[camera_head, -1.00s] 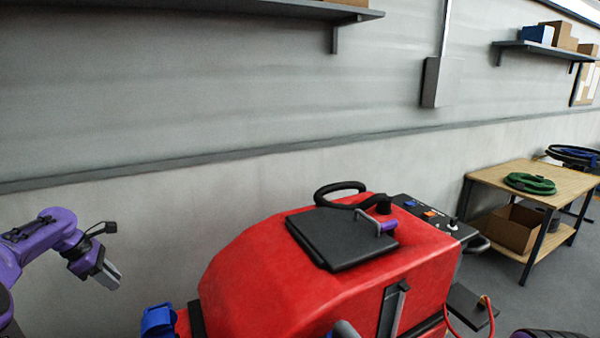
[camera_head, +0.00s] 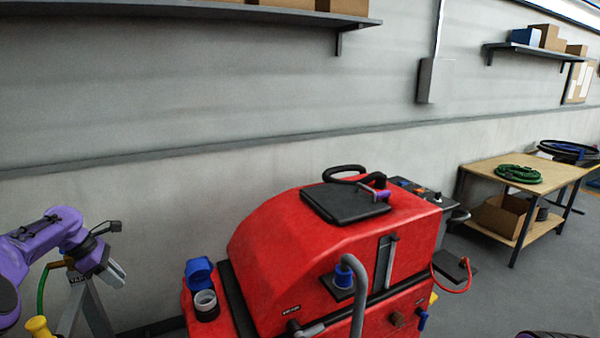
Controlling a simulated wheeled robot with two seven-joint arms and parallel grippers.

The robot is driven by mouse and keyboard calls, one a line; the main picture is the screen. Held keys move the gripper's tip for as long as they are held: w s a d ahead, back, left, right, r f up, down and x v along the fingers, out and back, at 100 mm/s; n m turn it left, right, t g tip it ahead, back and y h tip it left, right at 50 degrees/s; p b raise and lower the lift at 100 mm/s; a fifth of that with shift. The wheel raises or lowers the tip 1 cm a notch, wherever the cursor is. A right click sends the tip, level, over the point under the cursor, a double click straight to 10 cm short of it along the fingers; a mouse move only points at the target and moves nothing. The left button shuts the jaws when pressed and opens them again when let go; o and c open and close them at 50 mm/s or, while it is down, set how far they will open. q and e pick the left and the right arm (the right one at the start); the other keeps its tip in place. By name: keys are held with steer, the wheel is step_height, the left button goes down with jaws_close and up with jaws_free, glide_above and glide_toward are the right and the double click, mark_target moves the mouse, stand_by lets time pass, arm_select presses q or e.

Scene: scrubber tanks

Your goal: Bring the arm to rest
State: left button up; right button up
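My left arm comes in at the lower left, purple with a dark wrist. My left gripper (camera_head: 115,273) hangs in front of the wall, pointing down and to the right. Its pale fingers look close together, but I cannot tell whether they are open or shut. I see nothing held in it. It is to the left of the red scrubber (camera_head: 290,240) and apart from it. My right gripper is not in view.
The scrubber has a black lid (camera_head: 345,203), a raised blue cap (camera_head: 199,271) by a filler neck and a grey hose (camera_head: 358,295). A stand (camera_head: 85,305) with a green hose is below my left gripper. A wooden table (camera_head: 525,180) stands at right.

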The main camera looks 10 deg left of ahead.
arm_select(q)
steer(key=w+d+f+m+t+y+b, duration=0.1)
steer(key=w+d+f+m+t+y, duration=0.3)
steer(key=w+f, duration=0.45)
steer(key=s+d+f+m+y+b, duration=0.1)
steer(key=s+d+f+m, duration=0.1)
steer(key=s+d+f, duration=0.3)
steer(key=s+d+f+m+b, duration=0.1)
steer(key=d+f+m+b, duration=0.15)
steer(key=f, duration=0.45)
steer(key=s+d+f+m+y+b, duration=0.1)
steer(key=s+d+f+m, duration=0.15)
steer(key=d+f, duration=0.35)
steer(key=s+d+f+m+g+b, duration=0.1)
steer(key=s+f, duration=0.4)
steer(key=s, duration=0.7)
steer(key=s+d+f+m+g+b, duration=0.1)
steer(key=s+d+f+m+b, duration=0.3)
steer(key=s, duration=0.7)
steer(key=s+d+f+m+g+b, duration=0.1)
steer(key=s+d+f+b, duration=0.3)
steer(key=s, duration=0.8)
step_height(320, 180, down, 3)
steer(key=shift+s+d+r+m+g+y, duration=0.2)
steer(key=shift+s+d+m+g+y, duration=0.2)
steer(key=shift+d+m, duration=0.65)
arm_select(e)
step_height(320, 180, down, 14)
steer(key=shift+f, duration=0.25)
